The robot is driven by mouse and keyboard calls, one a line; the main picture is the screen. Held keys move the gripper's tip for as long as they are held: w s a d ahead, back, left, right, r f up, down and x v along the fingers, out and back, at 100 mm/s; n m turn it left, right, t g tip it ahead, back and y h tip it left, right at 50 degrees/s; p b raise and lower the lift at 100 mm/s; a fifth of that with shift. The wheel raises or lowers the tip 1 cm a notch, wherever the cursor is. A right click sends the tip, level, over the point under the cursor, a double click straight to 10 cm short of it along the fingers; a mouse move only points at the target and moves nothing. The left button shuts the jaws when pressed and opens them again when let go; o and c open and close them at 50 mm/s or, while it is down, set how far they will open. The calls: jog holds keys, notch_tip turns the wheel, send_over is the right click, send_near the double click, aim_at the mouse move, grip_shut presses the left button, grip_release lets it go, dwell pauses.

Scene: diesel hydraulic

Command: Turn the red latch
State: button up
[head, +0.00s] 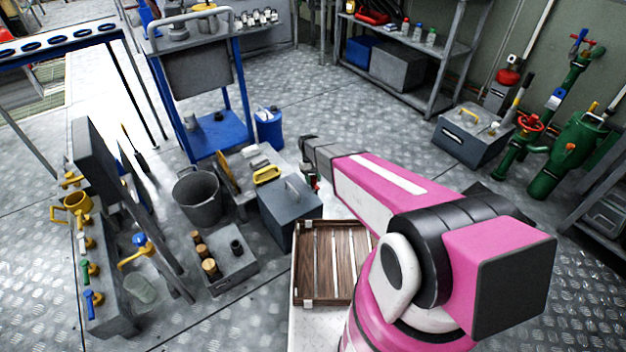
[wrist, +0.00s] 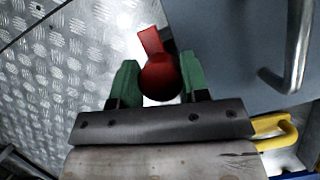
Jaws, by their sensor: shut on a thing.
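The red latch (wrist: 160,78) shows in the wrist view as a round red knob with a flat tab pointing up and to the left. My gripper (wrist: 158,85) has its green fingers on either side of the knob and is shut on it. The latch sits beside the edge of a blue-grey box (wrist: 225,45) with a metal handle (wrist: 300,50); how it is fixed there is hidden. In the head view the blue-grey box (head: 287,218) stands on the floor left of my arm. My gripper is mostly hidden there, with only a small bit of red showing near it.
A wooden crate (head: 298,265) lies just in front of the box. A yellow handle (head: 267,174) is behind it, also in the wrist view (wrist: 278,130). A grey bucket (head: 198,200) and a tray of parts (head: 228,272) stand to the left. Open metal floor lies behind.

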jog(key=o, duration=0.9)
jog(key=shift+r, duration=0.1)
jog(key=v, duration=1)
jog(key=shift+w+r, duration=0.15)
jog(key=shift+r, duration=0.2)
jog(key=s+d+r+m+t, duration=0.1)
jog(key=s+d+r, duration=0.5)
jog(key=s, duration=0.1)
jog(key=s+d+r+m+t+y, duration=0.1)
jog(key=s+d+r+m, duration=0.1)
jog(key=s+d+r, duration=0.3)
jog(key=s+d+r+m+t, duration=0.1)
jog(key=s+d+r+t, duration=0.1)
jog(key=s+d+r, duration=0.4)
jog(key=shift+s+d+r+y, duration=0.2)
jog(key=shift+s+d, duration=0.6)
jog(key=shift+s, duration=0.3)
jog(key=shift+s+d+r+y, duration=0.2)
jog(key=shift+s+d, duration=0.6)
jog(key=shift+s, duration=0.3)
